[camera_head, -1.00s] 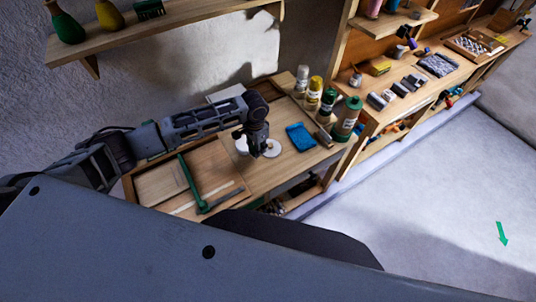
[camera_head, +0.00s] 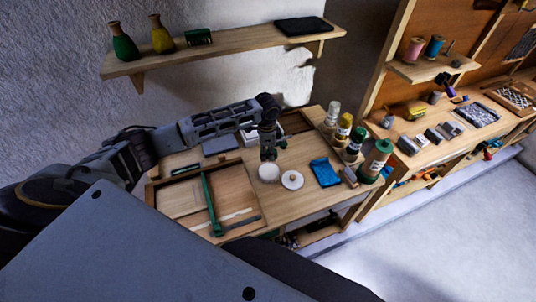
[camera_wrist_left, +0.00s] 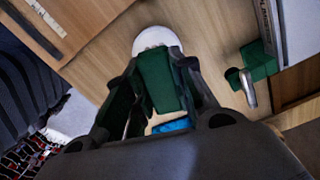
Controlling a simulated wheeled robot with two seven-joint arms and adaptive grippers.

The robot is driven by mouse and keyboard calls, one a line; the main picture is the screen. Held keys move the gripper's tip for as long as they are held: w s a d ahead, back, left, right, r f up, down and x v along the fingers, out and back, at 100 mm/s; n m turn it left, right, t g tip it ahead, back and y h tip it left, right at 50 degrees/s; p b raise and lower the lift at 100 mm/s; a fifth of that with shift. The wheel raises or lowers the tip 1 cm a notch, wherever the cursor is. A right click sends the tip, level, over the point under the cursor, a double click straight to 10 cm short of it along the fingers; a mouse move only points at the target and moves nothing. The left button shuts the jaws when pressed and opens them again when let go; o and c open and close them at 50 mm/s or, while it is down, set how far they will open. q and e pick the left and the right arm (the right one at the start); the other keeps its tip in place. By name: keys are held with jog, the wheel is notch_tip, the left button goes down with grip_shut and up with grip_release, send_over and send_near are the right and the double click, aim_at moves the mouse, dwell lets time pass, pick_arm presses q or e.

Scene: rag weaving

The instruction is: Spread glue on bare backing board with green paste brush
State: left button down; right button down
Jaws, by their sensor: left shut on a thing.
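My left gripper (camera_head: 268,154) is over the work table, just above and behind a white round pot (camera_head: 269,173). In the left wrist view its fingers (camera_wrist_left: 160,95) are shut on a green block-like part, which I take as the green paste brush (camera_wrist_left: 158,78). The brush's bristles are hidden. A white round top (camera_wrist_left: 155,38), probably the pot, shows beyond it. A wooden frame tray (camera_head: 160,215) left of the pot holds flat pale panels; one looks like the bare backing board (camera_head: 182,200). A green bar (camera_head: 210,205) lies across the tray. My right gripper is out of view.
A white disc (camera_head: 292,180) lies right of the pot, then a blue cloth (camera_head: 325,172) and several bottles (camera_head: 376,162). A shelf (camera_head: 225,50) with two vases hangs above. A green clamp-like piece (camera_wrist_left: 258,62) shows in the left wrist view.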

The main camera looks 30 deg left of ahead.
aim_at(268, 161)
pick_arm(q)
jog(key=m, duration=0.4)
jog(key=shift+d, duration=0.2)
jog(key=shift+m, duration=1.7)
jog(key=shift+f, duration=0.1)
jog(key=shift+f+b, duration=0.95)
jog(key=shift+f, duration=1.85)
jog(key=shift+f, duration=0.55)
